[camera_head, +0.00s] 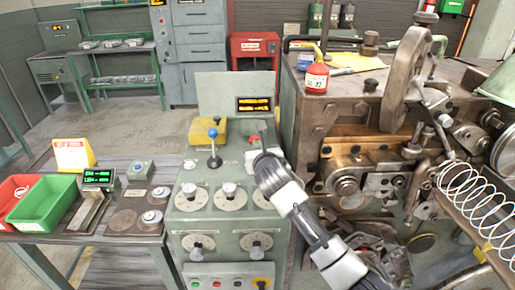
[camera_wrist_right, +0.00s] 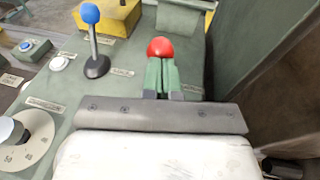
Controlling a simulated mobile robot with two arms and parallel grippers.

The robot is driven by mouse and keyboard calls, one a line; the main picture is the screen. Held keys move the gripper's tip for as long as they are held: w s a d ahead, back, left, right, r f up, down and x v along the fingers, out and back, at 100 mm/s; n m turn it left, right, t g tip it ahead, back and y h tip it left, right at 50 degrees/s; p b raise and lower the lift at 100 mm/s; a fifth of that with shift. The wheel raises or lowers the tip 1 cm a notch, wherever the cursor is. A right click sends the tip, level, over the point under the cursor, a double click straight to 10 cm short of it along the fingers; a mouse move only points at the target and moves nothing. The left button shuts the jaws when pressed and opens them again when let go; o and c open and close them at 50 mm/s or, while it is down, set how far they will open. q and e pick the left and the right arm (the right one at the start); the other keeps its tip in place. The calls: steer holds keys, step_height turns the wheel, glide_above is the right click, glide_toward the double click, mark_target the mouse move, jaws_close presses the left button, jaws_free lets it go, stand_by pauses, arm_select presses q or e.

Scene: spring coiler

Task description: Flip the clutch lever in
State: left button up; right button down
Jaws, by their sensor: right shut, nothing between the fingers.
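Two knobbed levers stand on top of the green control console (camera_head: 186,222). One has a blue ball (camera_head: 213,133) on a dark stem and stands upright; it also shows in the right wrist view (camera_wrist_right: 90,14). The other has a red ball (camera_wrist_right: 160,47); its stem is hidden behind my fingers. I cannot read the labels to tell which is the clutch lever. My right gripper (camera_head: 261,130) is over the console's right side, shut and empty. In the right wrist view its green fingertips (camera_wrist_right: 160,66) are right at the red ball; contact cannot be told. My left gripper is not in view.
The coiling machine (camera_head: 335,110) stands close on the right, with a wire spring (camera_head: 478,197) at its front. A yellow block (camera_head: 206,131) and a display panel (camera_head: 253,104) are behind the levers. A bench with a green bin (camera_head: 42,205) is left.

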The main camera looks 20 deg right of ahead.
steer(key=shift+r, duration=0.15)
steer(key=w+r+p, duration=0.1)
steer(key=w+d+p, duration=0.1)
steer(key=w+p, duration=0.1)
steer(key=w+r+p, duration=0.1)
steer(key=w+p, duration=0.1)
steer(key=shift+d+r, duration=0.3)
steer(key=w, duration=0.1)
steer(key=w+d, duration=0.1)
steer(key=w, duration=0.1)
steer(key=shift+w+r+p, duration=0.1)
steer(key=shift+r+p, duration=0.1)
steer(key=shift+p, duration=0.1)
steer(key=shift+r, duration=0.1)
